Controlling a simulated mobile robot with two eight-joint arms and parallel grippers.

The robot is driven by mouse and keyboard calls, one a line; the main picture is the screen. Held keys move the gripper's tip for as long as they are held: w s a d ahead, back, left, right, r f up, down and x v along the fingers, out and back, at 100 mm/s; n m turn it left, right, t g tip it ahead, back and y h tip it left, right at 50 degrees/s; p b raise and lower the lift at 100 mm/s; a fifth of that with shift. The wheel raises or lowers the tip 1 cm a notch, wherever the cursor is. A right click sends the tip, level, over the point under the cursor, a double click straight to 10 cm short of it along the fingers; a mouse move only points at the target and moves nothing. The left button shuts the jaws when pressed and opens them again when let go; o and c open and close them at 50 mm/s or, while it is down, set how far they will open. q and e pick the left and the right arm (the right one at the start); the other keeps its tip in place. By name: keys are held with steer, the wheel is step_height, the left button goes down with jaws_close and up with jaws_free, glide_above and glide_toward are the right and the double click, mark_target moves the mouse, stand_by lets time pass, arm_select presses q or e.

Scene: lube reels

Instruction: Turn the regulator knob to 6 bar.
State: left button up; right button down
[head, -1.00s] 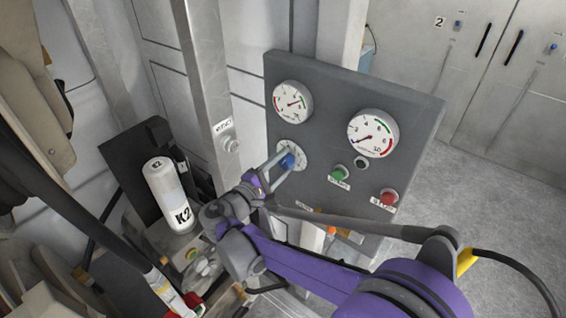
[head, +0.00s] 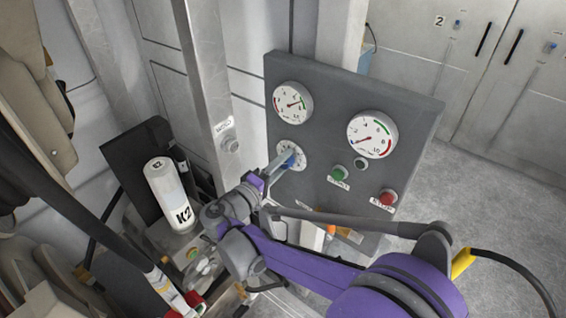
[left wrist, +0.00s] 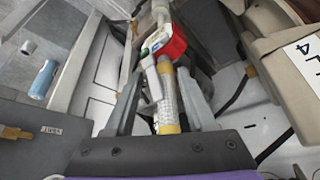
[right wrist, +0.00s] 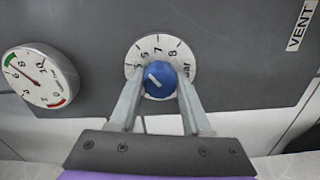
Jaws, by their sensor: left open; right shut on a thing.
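The blue regulator knob (head: 287,159) sits on a white numbered dial on the grey panel (head: 330,130). My right gripper (head: 285,160) is shut on it, one finger on each side. In the right wrist view the blue knob (right wrist: 160,80) is between the fingertips (right wrist: 160,88). Its white mark points up and left, towards the 5 and 6 side of the dial (right wrist: 160,46); the exact reading is unclear. My left gripper (left wrist: 165,100) is open, with a red-headed tool (left wrist: 170,48) showing between its fingers.
Two round gauges (head: 293,102) (head: 372,134) sit above and right of the knob. A green button (head: 339,174) and a red button (head: 387,198) are lower on the panel. A white K2 cartridge (head: 168,192) stands left of my right gripper.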

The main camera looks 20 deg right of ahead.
stand_by(0.3)
steer(key=shift+c, duration=1.8)
jaws_free()
steer(key=b+v, duration=0.1)
steer(key=v, duration=1)
